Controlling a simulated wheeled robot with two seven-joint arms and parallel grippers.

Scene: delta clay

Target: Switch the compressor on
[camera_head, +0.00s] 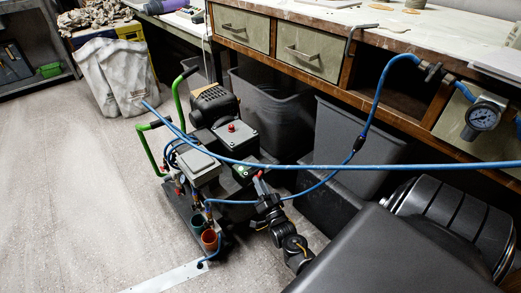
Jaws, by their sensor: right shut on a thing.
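The compressor (200,165) stands on the floor in the middle of the view, with green handles, grey boxes on top and a red knob on its dark box. My right gripper (260,187) reaches up to its right side from below. It is shut on a small red-tipped part that looks like the compressor's switch (259,176); the fingers partly hide it. My left gripper is not in view.
A blue hose (375,100) loops from the bench gauge (482,117) to the compressor, and another blue line crosses above my right arm. Dark bins (345,135) stand under the workbench (310,25). Open floor (75,180) lies to the left.

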